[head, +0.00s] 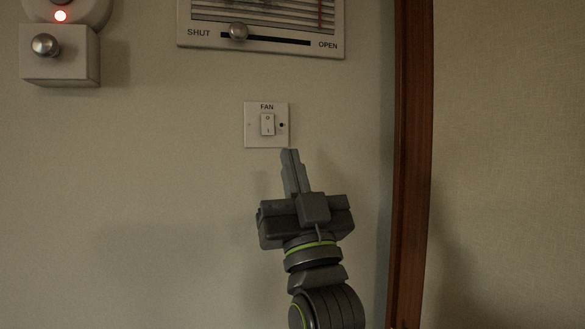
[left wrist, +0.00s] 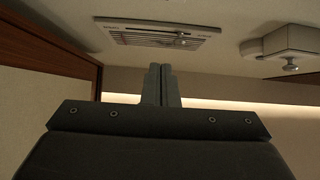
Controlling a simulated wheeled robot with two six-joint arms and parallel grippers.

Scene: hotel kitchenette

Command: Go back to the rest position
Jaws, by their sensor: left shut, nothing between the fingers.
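My left gripper (head: 291,158) is shut and empty, its fingers pointing up the wall just under the lower right corner of the FAN switch plate (head: 252,137). The white rocker switch (head: 267,125) on that plate is in plain view. I cannot tell whether the fingertips touch the plate. In the left wrist view the closed fingers (left wrist: 161,72) stand upright at the middle, with nothing between them. My right gripper is in neither view.
A vent panel (head: 262,43) with a slider knob (head: 238,31) marked SHUT and OPEN is above; it also shows in the left wrist view (left wrist: 158,33). A white box (head: 60,68) with a round knob and red light is at upper left. A wooden post (head: 411,160) stands at right.

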